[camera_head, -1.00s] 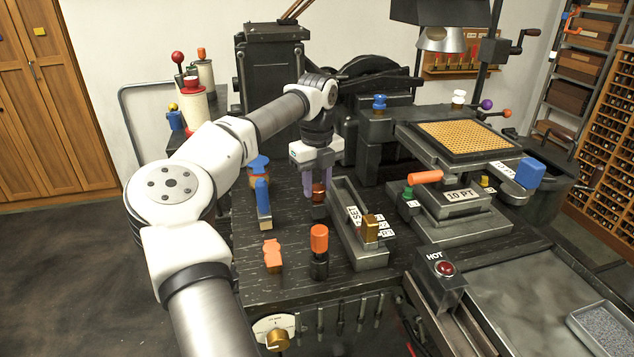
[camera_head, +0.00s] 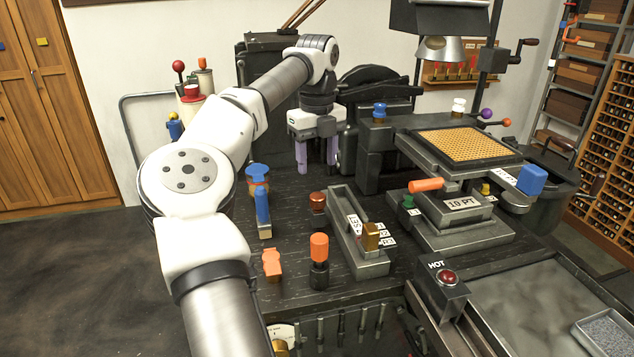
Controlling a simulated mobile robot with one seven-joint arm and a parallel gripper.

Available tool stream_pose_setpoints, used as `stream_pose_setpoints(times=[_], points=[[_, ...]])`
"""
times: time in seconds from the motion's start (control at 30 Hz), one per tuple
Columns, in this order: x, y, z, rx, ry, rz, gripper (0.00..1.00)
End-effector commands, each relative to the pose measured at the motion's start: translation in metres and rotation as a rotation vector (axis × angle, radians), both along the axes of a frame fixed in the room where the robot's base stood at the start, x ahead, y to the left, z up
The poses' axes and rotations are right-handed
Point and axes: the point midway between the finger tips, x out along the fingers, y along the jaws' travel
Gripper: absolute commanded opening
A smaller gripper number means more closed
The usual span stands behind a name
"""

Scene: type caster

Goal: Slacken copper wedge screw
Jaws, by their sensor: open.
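The copper screw (camera_head: 318,198) is a short knob with a copper-brown top on a dark base, standing on the dark bench just left of the long metal tray. My gripper (camera_head: 317,166) points down with its two purple fingers apart and nothing between them. It is behind and above the copper screw in the picture, clear of it. The whole copper top shows. Whether the screw is loose or tight cannot be told from this view.
The long metal tray (camera_head: 343,218) with a brass block (camera_head: 371,236) is close on the right. The 10 PT block (camera_head: 462,203) is further right.

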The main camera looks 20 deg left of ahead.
Motion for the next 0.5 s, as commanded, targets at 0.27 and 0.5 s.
stream_pose_setpoints(times=[0.27, 0.5], points=[[0.000, 0.000, 0.045, 0.000, 0.000, 0.001, 0.55], [0.000, 0.000, 0.052, -0.001, 0.001, 0.000, 0.55]])
